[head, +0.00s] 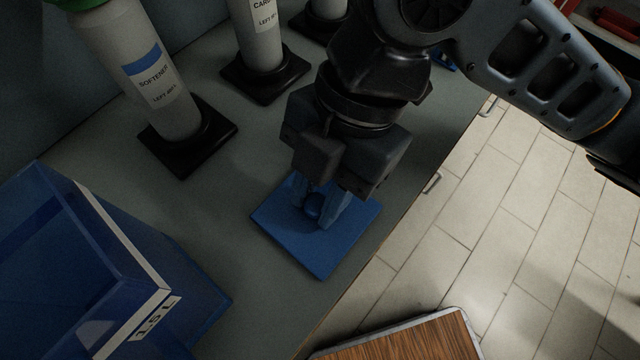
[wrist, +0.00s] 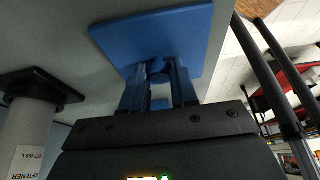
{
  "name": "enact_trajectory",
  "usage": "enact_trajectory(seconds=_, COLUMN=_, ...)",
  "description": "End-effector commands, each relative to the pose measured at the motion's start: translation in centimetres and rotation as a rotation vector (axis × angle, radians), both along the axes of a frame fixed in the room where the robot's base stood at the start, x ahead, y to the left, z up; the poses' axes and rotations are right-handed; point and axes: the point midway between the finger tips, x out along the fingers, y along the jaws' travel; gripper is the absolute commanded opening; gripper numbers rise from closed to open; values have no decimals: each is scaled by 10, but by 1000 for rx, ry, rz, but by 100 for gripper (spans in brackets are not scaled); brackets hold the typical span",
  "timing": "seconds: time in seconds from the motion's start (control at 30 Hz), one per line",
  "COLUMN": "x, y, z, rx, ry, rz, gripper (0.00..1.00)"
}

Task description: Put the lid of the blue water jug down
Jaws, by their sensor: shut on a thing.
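The blue square lid (head: 290,238) with a round knob (head: 313,206) lies flat at the counter's surface, close to the counter's right edge. I cannot tell whether it touches the counter or hovers just over it. My gripper (head: 322,208) points down and is shut on the knob. The wrist view also shows the lid (wrist: 185,35) beyond my gripper's blue fingers (wrist: 160,82). The blue water jug (head: 60,270) stands at the lower left, its top open, with a white strip marked "1.5 L".
A softener cylinder (head: 150,75) on a black square base (head: 190,140) stands behind the lid, with other cylinders farther back. Bare counter (head: 245,165) lies between them and the jug. A wooden-topped surface (head: 410,340) is at the lower right, beyond the counter edge.

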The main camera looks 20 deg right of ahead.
Motion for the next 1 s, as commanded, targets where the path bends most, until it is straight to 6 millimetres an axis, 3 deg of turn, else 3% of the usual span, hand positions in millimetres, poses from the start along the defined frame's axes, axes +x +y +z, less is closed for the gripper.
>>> enact_trajectory(seconds=0.1, x=0, y=0, z=-5, rx=0, ry=0, rz=0, gripper=0)
enact_trajectory(seconds=0.13, x=0, y=0, z=-3, rx=0, ry=0, rz=0, gripper=31)
enact_trajectory(seconds=0.37, x=0, y=0, z=-3, rx=0, ry=0, rz=0, gripper=53)
enact_trajectory(seconds=0.77, x=1, y=-2, z=6, rx=0, ry=-1, rz=0, gripper=53)
enact_trajectory(seconds=1.0, x=11, y=-16, z=49, rx=1, ry=-3, rz=1, gripper=53)
